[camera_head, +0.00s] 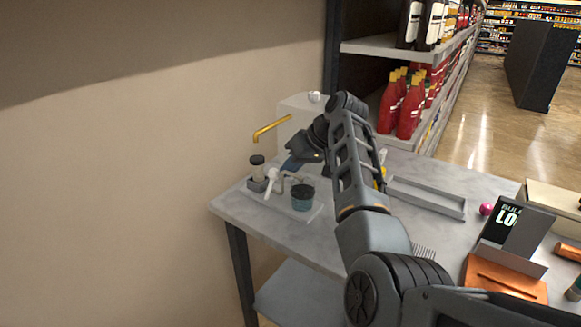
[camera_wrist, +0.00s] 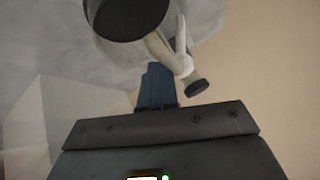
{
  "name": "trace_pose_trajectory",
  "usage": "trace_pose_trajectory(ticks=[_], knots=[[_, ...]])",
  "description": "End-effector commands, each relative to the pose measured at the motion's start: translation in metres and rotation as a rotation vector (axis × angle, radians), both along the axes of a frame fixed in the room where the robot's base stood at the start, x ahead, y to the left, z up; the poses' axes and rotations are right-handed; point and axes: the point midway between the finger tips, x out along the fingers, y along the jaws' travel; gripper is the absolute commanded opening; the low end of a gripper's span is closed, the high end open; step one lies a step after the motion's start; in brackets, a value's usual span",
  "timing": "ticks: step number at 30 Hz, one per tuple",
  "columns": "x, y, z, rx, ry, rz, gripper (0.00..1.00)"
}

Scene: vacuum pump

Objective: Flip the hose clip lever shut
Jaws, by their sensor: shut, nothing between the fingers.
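My gripper (camera_head: 288,168) reaches down over the left part of the table, by the small pump set. Its blue fingers also show in the wrist view (camera_wrist: 157,80), closed together and empty. A pale hose-like piece (camera_wrist: 163,52) and an upright white lever-like piece (camera_wrist: 181,36) stand just beyond the fingertips. I cannot tell whether the fingers touch them. A short part with a dark round end (camera_wrist: 197,87) lies right of the fingers. The lever's exact position is unclear.
A black-capped jar (camera_head: 257,168) stands left of the gripper, below a gold pipe (camera_head: 272,127). A dark round body (camera_wrist: 128,14) is close at the wrist view's top. A grey tray (camera_head: 427,199) and an orange block (camera_head: 505,281) lie right of my arm.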

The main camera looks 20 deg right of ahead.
Motion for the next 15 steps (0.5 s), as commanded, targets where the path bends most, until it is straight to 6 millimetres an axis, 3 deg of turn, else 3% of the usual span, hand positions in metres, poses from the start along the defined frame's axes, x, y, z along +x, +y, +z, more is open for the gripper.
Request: trace_pose_trajectory(ticks=[15], knots=[[-0.017,0.022,0.015,-0.247,-0.177,0.004,0.0]])
